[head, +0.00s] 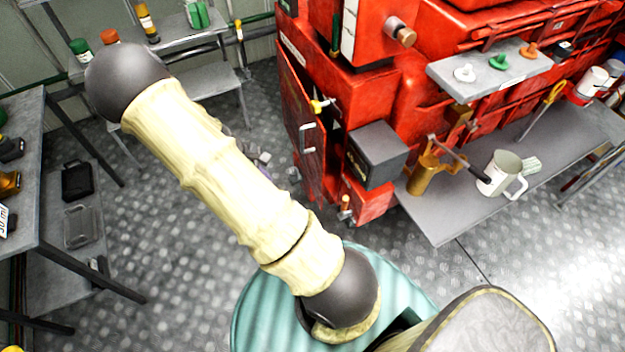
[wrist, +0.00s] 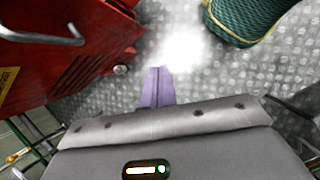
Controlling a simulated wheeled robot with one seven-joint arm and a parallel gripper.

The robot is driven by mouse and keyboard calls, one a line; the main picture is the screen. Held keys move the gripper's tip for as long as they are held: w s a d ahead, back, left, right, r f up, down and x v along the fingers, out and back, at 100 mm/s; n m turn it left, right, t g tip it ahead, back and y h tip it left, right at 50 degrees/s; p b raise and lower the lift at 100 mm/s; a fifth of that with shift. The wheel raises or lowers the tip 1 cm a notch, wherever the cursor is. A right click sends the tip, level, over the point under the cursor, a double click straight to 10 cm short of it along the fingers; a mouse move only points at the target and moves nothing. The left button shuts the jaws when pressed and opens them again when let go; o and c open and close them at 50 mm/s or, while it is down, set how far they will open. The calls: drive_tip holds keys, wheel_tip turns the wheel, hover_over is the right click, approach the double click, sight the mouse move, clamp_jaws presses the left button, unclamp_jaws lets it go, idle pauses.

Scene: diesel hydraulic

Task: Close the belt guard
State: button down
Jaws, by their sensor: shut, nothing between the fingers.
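The belt guard appears to be the red hinged panel (head: 302,125) on the left side of the red machine. It stands swung out at an angle from the machine body, with a pale bar handle (head: 307,137) on its face. In the wrist view the red panel (wrist: 85,55) fills the upper left, with dark slots and a grey handle (wrist: 45,35). My gripper (wrist: 159,72) has its purple fingers together, empty, over the floor to the right of the panel and apart from it. In the head view my gripper (head: 264,157) is mostly hidden behind my forearm.
A grey box (head: 377,153) juts from the machine beside the panel. A low bench (head: 455,222) at the right holds a brass can (head: 423,178) and a white mug (head: 499,172). A grey table (head: 28,120) stands at the left. Metal floor lies between.

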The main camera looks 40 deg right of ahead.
drive_tip(key=w+d+f+n+h+b, duration=0.1)
drive_tip(key=w+d+f+n+h, duration=0.1)
drive_tip(key=d+f+n, duration=0.3)
drive_tip(key=shift+w+d+f+g+h, duration=0.25)
drive_tip(key=shift+d+f+g+h, duration=0.1)
drive_tip(key=shift+f+h, duration=0.6)
drive_tip(key=p, duration=0.3)
approach(321, 180)
drive_tip(key=shift+x, duration=3)
drive_tip(key=shift+w, duration=0.15)
